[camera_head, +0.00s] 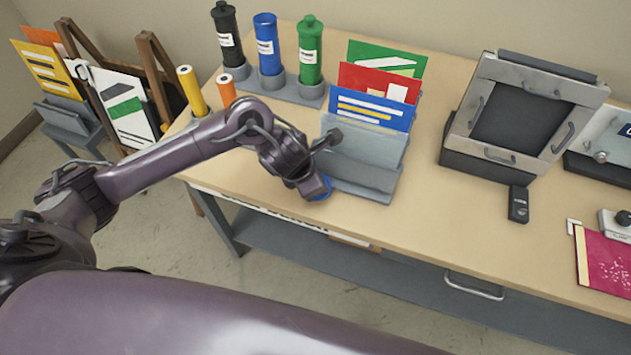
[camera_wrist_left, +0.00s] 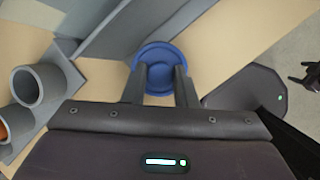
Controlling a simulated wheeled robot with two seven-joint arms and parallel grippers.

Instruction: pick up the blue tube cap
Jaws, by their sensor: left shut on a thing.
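The blue tube cap (camera_wrist_left: 158,60) is round and sits between the two fingers of my left gripper (camera_wrist_left: 160,85) in the left wrist view. The gripper is shut on it. In the head view a blue edge of the cap (camera_head: 322,190) shows under my left gripper (camera_head: 316,192), near the table's front edge, beside the grey file holder. Most of the cap is hidden there by the gripper. I cannot tell whether it touches the tabletop. The blue tube (camera_head: 268,46) stands upright in a grey rack between a black tube (camera_head: 227,36) and a green tube (camera_head: 310,52).
The grey file holder (camera_head: 361,165) with blue, red and green folders stands just right of my left gripper. A framed grey device (camera_head: 520,110) and a small black remote (camera_head: 518,204) lie further right. Yellow (camera_head: 192,92) and orange (camera_head: 226,88) rolls stand left. Tabletop is clear between holder and device.

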